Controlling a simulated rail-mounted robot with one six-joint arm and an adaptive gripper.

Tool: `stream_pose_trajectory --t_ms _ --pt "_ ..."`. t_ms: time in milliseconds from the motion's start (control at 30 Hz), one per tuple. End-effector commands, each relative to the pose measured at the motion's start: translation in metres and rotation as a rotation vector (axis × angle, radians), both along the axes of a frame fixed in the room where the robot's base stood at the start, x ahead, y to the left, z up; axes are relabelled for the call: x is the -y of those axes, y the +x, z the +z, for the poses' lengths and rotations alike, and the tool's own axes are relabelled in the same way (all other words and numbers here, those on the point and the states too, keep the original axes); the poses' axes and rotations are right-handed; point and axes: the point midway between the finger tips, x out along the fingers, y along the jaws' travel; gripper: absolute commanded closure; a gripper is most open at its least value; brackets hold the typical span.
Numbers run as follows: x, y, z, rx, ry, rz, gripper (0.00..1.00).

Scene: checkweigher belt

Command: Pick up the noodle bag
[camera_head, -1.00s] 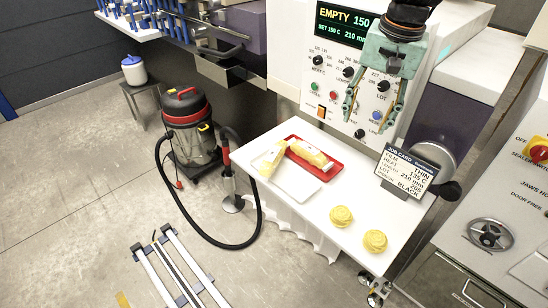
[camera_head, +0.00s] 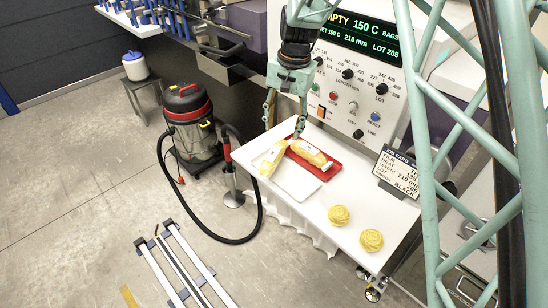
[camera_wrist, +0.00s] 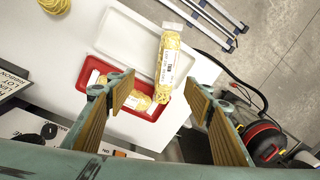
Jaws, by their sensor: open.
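Two clear bags of yellow noodles with white labels lie on the white table. One noodle bag (camera_head: 272,158) lies along the edge of the white tray (camera_head: 296,184); it also shows in the wrist view (camera_wrist: 170,60), reaching toward the red tray. The other noodle bag (camera_head: 310,152) lies in the red tray (camera_head: 332,172); in the wrist view this bag (camera_wrist: 138,101) is partly hidden by my left finger. My gripper (camera_head: 283,127) is open and empty above the far end of the trays. In the wrist view its fingertips (camera_wrist: 160,96) straddle the space over both bags' near ends.
Two bare noodle nests (camera_head: 339,215) lie at the table's front right. A job card (camera_head: 400,172) stands at the right edge. The control panel (camera_head: 350,95) rises behind the table. A vacuum cleaner (camera_head: 190,125) with its hose stands left of the table.

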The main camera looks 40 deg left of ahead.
Motion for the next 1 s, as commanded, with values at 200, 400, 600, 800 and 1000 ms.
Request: stream_pose_trajectory --t_ms 200,400,600,800,1000 --pt "-0.019 -0.009 -0.011 -0.007 -0.003 0.004 0.53" --pt "-0.021 -0.009 -0.012 -0.008 -0.002 0.004 0.53" --pt "-0.020 -0.009 -0.012 -0.008 -0.002 0.004 0.53" --pt "-0.021 -0.010 -0.022 -0.009 -0.003 0.004 0.53" --pt "-0.023 -0.010 -0.044 -0.010 -0.003 0.004 0.53"
